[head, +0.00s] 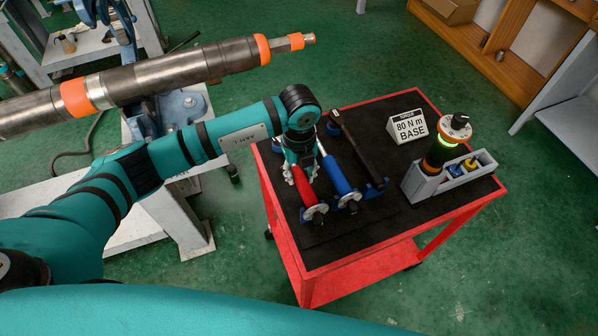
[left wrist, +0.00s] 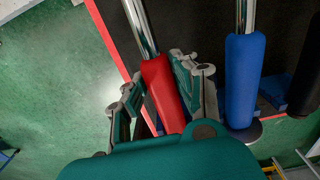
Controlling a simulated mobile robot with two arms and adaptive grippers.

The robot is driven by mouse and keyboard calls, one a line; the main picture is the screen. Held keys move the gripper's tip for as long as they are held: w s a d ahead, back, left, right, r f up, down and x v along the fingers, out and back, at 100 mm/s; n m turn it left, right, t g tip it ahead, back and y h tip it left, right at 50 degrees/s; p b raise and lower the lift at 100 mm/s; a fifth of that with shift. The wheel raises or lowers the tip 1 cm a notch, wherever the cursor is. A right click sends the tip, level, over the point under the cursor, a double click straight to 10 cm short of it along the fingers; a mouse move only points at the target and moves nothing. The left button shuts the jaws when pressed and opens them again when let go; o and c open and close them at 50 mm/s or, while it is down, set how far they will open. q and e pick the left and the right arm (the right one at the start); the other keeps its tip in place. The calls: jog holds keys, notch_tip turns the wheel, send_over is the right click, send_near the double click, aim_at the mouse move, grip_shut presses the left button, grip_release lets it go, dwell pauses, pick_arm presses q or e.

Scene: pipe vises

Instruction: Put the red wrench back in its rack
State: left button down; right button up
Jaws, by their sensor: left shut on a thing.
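The red wrench has a red handle (head: 304,187), and my left gripper (head: 301,170) is shut around it over the left side of the cart. In the left wrist view the red handle (left wrist: 164,92) lies between the two fingers, with its chrome shaft running up the picture. Blue rack supports (head: 376,187) stand on the black cart top. The wrench lies roughly parallel to the blue-handled wrench (head: 335,174) at its right. My gripper hides much of it, and I cannot tell whether it rests in its support. My right gripper is not in view.
A black-handled wrench (head: 360,146) lies right of the blue one. The red cart (head: 360,262) also bears an "80 N m BASE" sign (head: 408,126) and a grey holder (head: 425,187) with a green-lit device. A large pipe (head: 170,72) extends behind my left arm.

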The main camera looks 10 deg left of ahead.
pick_arm(q)
jog(key=shift+s+f, duration=0.1)
jog(key=shift+f, duration=0.05)
jog(key=c, duration=0.9)
grip_release()
jog(key=shift+c, duration=0.2)
notch_tip(320, 180, up, 12)
jog(key=shift+w, duration=0.2)
